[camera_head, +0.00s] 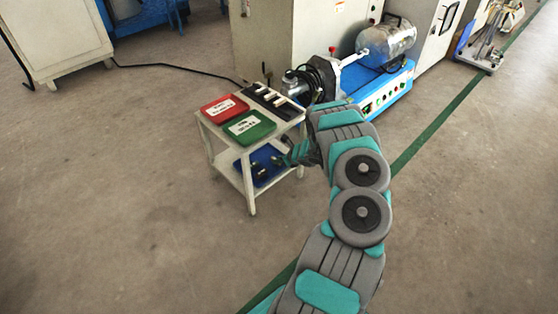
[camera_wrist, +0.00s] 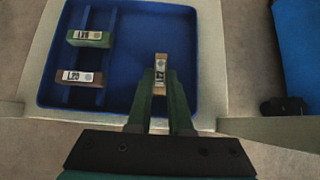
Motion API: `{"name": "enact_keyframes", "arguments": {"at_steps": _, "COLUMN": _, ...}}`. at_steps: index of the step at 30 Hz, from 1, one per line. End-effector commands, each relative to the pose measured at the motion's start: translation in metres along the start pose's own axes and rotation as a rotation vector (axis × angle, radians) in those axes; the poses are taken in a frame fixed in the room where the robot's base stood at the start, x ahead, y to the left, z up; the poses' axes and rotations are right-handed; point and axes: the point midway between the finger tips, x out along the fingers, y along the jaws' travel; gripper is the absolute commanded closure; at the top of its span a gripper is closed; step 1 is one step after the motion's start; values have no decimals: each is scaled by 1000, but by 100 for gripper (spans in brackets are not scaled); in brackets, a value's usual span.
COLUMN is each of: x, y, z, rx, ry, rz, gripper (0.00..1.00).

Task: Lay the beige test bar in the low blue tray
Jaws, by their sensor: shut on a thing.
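The low blue tray (camera_head: 266,153) sits on the lower shelf of a small cart; in the wrist view the tray (camera_wrist: 140,38) fills the upper middle. My gripper (camera_wrist: 160,88) is shut on the beige test bar (camera_wrist: 161,62), whose pale labelled end shows between the fingertips. The bar is over the right half of the tray; whether it touches the tray floor I cannot tell. In the head view my gripper (camera_head: 298,152) reaches in at the right side of the lower shelf, and the bar is not clear there.
A green labelled bar (camera_wrist: 90,39) and a brownish labelled bar (camera_wrist: 80,77) lie across rails in the tray's left part. The cart's top holds a red tray (camera_head: 225,109), a green tray (camera_head: 249,127) and a black rack (camera_head: 270,100) with pale bars. A blue machine (camera_head: 385,95) stands behind.

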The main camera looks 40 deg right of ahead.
Motion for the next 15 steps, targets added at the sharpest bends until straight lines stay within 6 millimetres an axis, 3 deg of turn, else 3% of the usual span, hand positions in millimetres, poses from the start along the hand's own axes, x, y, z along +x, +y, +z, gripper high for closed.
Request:
{"name": "enact_keyframes", "arguments": {"at_steps": 5, "x": 3, "y": 0, "z": -2, "rx": -1, "ry": 0, "rz": 0, "gripper": 100}}
{"name": "enact_keyframes", "arguments": {"at_steps": 6, "x": 2, "y": 0, "z": -1, "rx": -1, "ry": -1, "rz": 0, "gripper": 77}}
{"name": "enact_keyframes", "arguments": {"at_steps": 13, "x": 2, "y": 0, "z": -1, "rx": -1, "ry": 0, "rz": 1, "gripper": 51}}
{"name": "enact_keyframes", "arguments": {"at_steps": 15, "x": 2, "y": 0, "z": -1, "rx": -1, "ry": 0, "rz": 1, "gripper": 51}}
